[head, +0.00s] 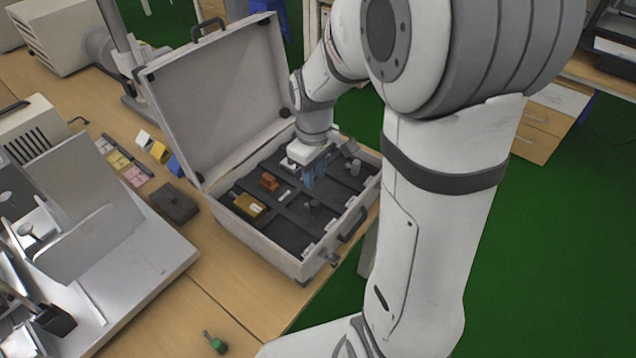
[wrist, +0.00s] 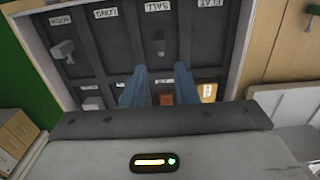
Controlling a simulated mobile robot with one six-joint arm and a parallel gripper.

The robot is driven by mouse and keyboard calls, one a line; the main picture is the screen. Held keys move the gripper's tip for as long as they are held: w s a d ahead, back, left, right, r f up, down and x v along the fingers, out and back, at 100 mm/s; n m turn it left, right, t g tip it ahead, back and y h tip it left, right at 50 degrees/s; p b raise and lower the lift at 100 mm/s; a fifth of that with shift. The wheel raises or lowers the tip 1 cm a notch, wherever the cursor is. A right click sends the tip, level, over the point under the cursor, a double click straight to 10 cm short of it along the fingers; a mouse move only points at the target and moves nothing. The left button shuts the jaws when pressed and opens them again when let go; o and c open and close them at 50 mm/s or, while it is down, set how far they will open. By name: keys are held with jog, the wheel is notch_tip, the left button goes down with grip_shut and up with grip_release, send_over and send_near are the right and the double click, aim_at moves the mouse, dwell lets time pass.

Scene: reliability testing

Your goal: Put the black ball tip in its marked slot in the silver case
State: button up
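The silver case (head: 300,262) stands open on the table, its black interior split into compartments. Front compartments carry white labels in the wrist view; BALL (wrist: 158,7) reads clearly. A small dark upright piece, apparently the black ball tip (wrist: 158,43), stands in the BALL compartment; it also shows in the head view (head: 312,206). My gripper (head: 309,176) is low over the case, behind that piece. Its two blue fingers (wrist: 151,72) are apart, with a narrow gap and nothing visible between them. The fingertips look clear of the dark piece.
An orange block (head: 269,181), a gold block (head: 248,207) and a grey piece (head: 355,167) occupy other compartments. The raised lid (head: 215,95) stands behind. A dark box (head: 174,203) and a green-tipped item (head: 214,343) lie on the table outside.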

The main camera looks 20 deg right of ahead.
jog(key=s+r+m+t, duration=0.3)
jog(key=s+r+m, duration=0.4)
jog(key=s, duration=0.7)
notch_tip(320, 180, up, 2)
jog(key=shift+d+r, duration=0.1)
jog(key=shift+d, duration=0.05)
